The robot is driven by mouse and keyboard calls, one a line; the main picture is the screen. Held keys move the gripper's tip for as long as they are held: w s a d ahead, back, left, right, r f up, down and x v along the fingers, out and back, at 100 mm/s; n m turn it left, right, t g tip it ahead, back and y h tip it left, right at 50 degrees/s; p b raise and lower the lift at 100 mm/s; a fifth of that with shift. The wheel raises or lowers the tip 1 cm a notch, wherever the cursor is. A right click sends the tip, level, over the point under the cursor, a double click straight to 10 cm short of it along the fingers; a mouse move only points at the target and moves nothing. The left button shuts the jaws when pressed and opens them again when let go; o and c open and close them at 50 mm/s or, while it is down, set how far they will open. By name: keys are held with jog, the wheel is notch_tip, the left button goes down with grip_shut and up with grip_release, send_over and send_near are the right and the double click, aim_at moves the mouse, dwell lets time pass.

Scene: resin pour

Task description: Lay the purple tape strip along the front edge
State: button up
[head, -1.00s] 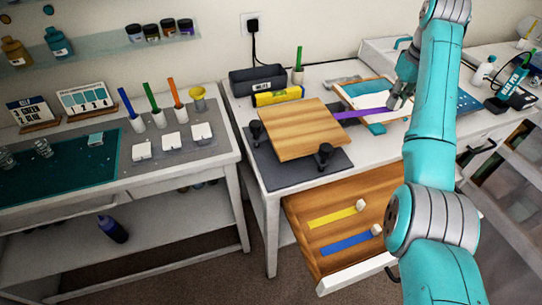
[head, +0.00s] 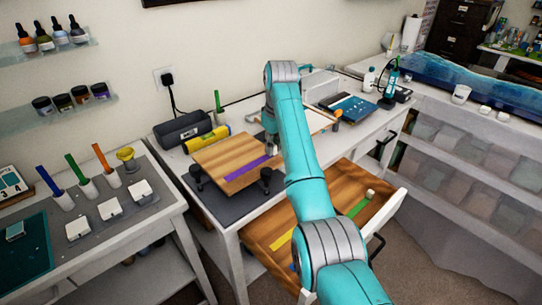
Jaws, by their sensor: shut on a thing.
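The wooden board (head: 213,157) sits raised on dark clamps over a dark mat. The purple tape strip (head: 246,168) lies over the board near its front edge and runs roughly parallel to that edge. I cannot tell whether its whole length touches the wood. My gripper (head: 270,151) is at the strip's right end, shut on it, at the board's right side. The fingertips are small and partly hidden by my arm.
An open wooden drawer (head: 266,226) below the bench holds a yellow strip (head: 280,239) and a green strip (head: 358,208). My arm hides part of it. A black clamp (head: 265,181) stands at the board's front right. A grey box (head: 182,130) and yellow roll (head: 207,139) stand behind.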

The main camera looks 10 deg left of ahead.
aim_at(274, 154)
jog(key=shift+f, duration=1.75)
jog(key=shift+f, duration=0.15)
jog(key=o, duration=0.8)
notch_tip(274, 154, up, 12)
jog(key=d, duration=0.1)
jog(key=shift+s+d, duration=0.15)
jog(key=shift+s, duration=0.3)
